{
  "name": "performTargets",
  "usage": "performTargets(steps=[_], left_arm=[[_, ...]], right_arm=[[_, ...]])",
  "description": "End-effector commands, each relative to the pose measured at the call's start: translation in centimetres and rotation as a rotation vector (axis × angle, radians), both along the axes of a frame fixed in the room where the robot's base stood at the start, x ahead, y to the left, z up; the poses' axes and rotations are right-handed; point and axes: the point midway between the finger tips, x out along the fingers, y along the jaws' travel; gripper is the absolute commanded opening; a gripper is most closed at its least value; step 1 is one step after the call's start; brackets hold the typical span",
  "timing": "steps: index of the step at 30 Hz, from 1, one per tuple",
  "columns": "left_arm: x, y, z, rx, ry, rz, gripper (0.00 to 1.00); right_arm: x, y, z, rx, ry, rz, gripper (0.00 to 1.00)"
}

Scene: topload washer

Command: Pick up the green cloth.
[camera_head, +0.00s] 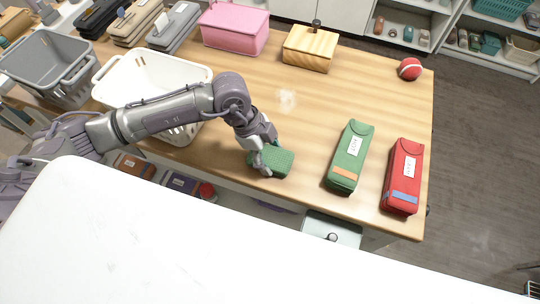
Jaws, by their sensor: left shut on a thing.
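The green cloth (281,163) looks like a small, dark green block on the wooden table, near its front edge. My left arm reaches in from the left over a white basket. My left gripper (262,165) points down and is shut on the green cloth at its left end. I cannot tell whether the cloth is lifted off the table. The gripper hides the left part of the cloth. My right gripper is not in view.
On the table are a white basket (107,88), a green case (350,153), a red case (404,172), a wooden box (309,50), a pink box (234,29) and a red ball (410,69). A grey basket (40,62) stands left. The table's middle is clear.

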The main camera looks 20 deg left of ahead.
Motion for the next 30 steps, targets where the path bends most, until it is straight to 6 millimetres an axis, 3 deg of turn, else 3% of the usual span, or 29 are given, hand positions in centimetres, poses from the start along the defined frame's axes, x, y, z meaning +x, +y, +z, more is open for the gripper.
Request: performTargets(steps=[11, 17, 30], left_arm=[[0.1, 0.0, 1.0, -0.001, -0.003, -0.001, 0.35], [0.1, 0.0, 4.4, -0.002, -0.007, 0.0, 0.35], [-8.2, -4.5, 10.0, -0.004, -0.004, -0.006, 0.35]], right_arm=[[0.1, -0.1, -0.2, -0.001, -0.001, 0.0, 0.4], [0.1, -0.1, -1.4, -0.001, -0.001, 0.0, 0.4], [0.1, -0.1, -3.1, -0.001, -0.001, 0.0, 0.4]])
